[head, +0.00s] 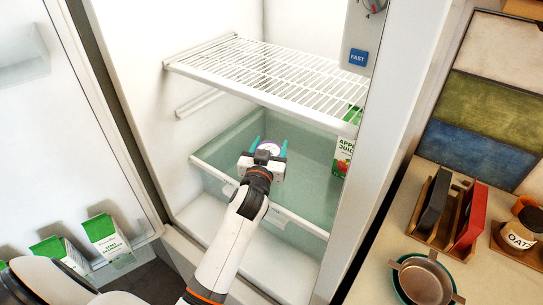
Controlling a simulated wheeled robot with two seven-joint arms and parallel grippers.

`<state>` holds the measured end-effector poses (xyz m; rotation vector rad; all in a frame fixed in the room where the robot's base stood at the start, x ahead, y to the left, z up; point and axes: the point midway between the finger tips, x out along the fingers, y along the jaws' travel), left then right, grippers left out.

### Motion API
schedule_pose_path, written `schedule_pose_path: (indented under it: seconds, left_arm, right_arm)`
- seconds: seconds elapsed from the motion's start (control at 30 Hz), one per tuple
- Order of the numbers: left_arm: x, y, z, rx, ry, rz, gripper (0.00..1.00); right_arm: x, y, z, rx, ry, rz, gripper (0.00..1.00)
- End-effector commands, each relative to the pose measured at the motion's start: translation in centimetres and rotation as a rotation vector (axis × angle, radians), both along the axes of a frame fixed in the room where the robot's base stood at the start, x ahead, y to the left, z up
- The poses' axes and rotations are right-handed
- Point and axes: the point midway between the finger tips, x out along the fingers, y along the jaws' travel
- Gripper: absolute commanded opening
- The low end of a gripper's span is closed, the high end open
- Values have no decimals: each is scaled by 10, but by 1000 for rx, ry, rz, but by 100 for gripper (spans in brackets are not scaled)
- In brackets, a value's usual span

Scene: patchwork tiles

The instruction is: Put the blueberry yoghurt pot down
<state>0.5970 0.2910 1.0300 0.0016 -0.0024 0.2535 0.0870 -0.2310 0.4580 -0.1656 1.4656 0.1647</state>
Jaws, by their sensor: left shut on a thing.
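The blueberry yoghurt pot (269,148) shows as a small white and purple round shape between the teal fingers of my left gripper (270,149). The gripper is shut on it, and the gripper's body hides most of the pot. The gripper reaches into the open fridge, over the glass shelf (312,172) below the wire rack. I cannot tell whether the pot touches the glass. My right gripper is not in view.
A white wire rack (270,75) spans the fridge above the gripper. An apple juice carton (343,157) stands at the right on the glass level. The open door at left holds cartons (107,236). A counter with pans (424,280) and an oats jar (522,232) is at right.

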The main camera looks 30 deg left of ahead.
Motion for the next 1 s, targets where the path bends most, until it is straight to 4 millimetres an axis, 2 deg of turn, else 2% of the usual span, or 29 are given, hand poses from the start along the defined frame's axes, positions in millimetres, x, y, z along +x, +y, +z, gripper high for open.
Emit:
schedule_pose_path:
  seconds: [0.1, 0.2, 0.57, 0.6, 0.7, 1.0]
  left_arm:
    - [0, 0, -20, -2, 4, 1, 34]
    - [0, 0, -31, -2, 3, 0, 34]
    - [0, 0, -36, 0, 0, -1, 34]
    - [0, 0, -36, 0, 2, -1, 64]
    - [0, 0, -35, 0, 2, -1, 80]
    - [0, 0, -34, 1, 1, -1, 82]
  right_arm:
    - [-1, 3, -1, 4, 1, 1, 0]
    - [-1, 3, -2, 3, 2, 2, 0]
    - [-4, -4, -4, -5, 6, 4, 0]
    - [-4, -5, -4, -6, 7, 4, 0]
    - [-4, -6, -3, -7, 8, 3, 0]
    - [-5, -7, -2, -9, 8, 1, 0]
